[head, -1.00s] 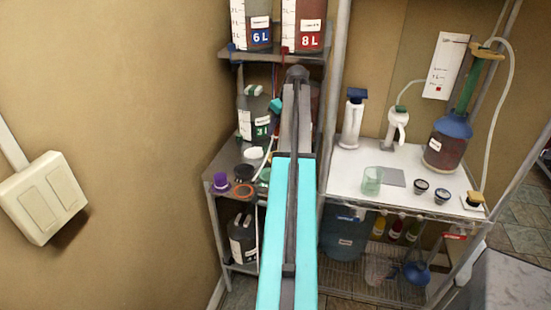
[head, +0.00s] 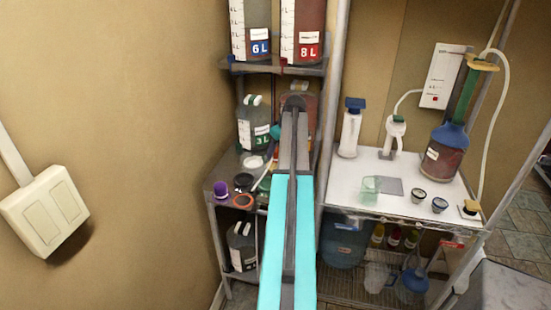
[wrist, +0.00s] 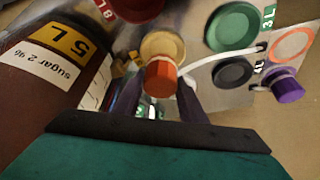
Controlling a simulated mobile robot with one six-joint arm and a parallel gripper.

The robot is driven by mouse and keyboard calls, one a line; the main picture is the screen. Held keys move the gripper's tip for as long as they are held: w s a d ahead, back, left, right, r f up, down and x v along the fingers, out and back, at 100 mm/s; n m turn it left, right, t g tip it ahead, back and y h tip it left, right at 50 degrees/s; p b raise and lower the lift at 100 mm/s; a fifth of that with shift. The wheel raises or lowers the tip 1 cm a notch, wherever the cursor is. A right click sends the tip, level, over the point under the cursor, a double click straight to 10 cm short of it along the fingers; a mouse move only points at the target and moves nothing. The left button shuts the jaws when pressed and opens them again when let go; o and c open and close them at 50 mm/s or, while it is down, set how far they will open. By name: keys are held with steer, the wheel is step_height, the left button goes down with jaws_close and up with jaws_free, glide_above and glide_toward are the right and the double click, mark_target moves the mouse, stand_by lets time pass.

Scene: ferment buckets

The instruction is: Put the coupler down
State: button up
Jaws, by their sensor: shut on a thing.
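My gripper (wrist: 159,88) shows in the wrist view with its two dark fingers on either side of an orange-red piece, which I take to be the coupler (wrist: 161,76). The gripper is shut on it. A tan round disc (wrist: 163,45) lies just beyond the coupler in the picture; I cannot tell whether they touch. A white hose (wrist: 189,76) runs beside the right finger. In the head view my arm hides the coupler and most of the gripper, at the left shelf (head: 228,165).
Around it in the wrist view are a bucket labelled 5 L (wrist: 50,75), a green lid (wrist: 233,26), a black disc (wrist: 233,71), an orange ring (wrist: 293,45) and a purple cap (wrist: 287,89). In the head view, a white-topped table (head: 395,205) stands right.

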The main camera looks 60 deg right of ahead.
mark_target(276, 158)
steer(key=shift+f+p, duration=0.7)
steer(key=shift+f, duration=1.15)
steer(key=shift+f, duration=0.15)
steer(key=o, duration=1.1)
steer(key=shift+o, duration=0.2)
steer(key=b+v, duration=0.3)
steer(key=v, duration=0.9)
steer(key=shift+r, duration=0.2)
